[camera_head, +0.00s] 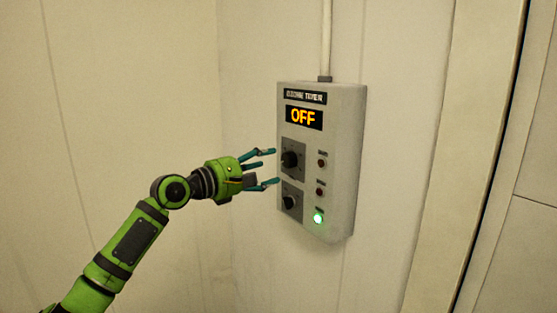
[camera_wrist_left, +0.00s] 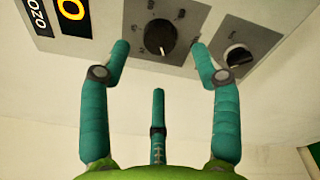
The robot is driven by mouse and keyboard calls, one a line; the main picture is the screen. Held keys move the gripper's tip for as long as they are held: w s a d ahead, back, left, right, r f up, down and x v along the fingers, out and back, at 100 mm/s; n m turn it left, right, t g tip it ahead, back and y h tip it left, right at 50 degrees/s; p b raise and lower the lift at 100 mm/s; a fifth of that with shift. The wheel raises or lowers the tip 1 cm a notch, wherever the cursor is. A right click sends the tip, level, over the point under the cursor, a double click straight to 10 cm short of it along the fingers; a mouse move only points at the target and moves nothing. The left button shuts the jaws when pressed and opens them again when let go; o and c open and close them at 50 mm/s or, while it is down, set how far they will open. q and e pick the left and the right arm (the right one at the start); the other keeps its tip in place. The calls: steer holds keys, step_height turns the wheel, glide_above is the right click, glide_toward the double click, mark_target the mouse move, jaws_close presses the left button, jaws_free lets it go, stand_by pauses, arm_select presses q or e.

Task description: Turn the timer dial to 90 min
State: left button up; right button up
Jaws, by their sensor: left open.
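The grey control box (camera_head: 347,150) hangs on the wall, and its display (camera_head: 303,117) reads OFF in orange. The upper black dial (camera_head: 290,159) sits on a dark square plate, with the lower black dial (camera_head: 291,202) below it. Their markings are too small to read. My left gripper (camera_head: 275,166) is open and empty, level with the upper dial. In the left wrist view, the fingertips (camera_wrist_left: 159,47) stand either side of the upper dial (camera_wrist_left: 160,37), seemingly apart from it. The lower dial (camera_wrist_left: 238,56) is just beyond one finger. My right gripper is not in view.
Two dark red buttons (camera_head: 322,163) and a lit green lamp (camera_head: 318,218) line the box's right side. A conduit (camera_head: 326,38) runs up from the box. A door frame (camera_head: 437,150) stands to the right. The wall left of the box is bare.

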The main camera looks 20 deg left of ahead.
mark_target(286, 161)
arm_select(q)
steer(key=p+x, duration=0.1)
steer(key=x, duration=0.3)
steer(key=shift+w+d+r, duration=0.15)
steer(key=shift+w+d, duration=0.1)
steer(key=shift+d, duration=0.15)
steer(key=shift+w+p, duration=0.3)
steer(key=shift+d, duration=0.1)
steer(key=c, duration=1)
steer(key=shift+c, duration=0.7)
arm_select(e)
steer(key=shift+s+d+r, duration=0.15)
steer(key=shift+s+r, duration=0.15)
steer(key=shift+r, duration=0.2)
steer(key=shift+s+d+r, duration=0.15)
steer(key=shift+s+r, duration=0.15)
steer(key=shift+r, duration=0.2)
